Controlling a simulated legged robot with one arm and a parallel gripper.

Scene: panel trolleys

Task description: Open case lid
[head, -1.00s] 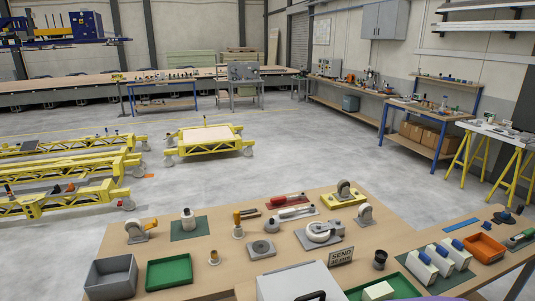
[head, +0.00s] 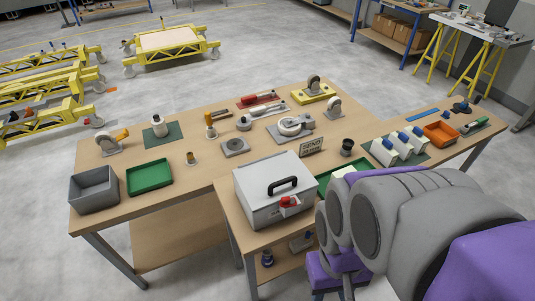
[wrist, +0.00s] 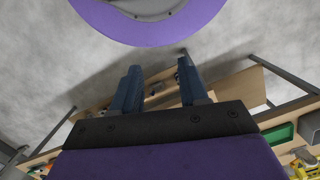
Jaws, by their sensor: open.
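In the head view my purple and grey arm is at the lower right, close to the case's right side; the fingers cannot be made out there. The case cannot be made out in the wrist view.
A green tray (head: 150,179) and a grey bin (head: 94,191) stand left of the case. A sign (head: 312,145) and a black cup (head: 347,146) stand behind it. A low shelf (head: 291,259) lies under the tabletop. Grey floor is clear at the lower left.

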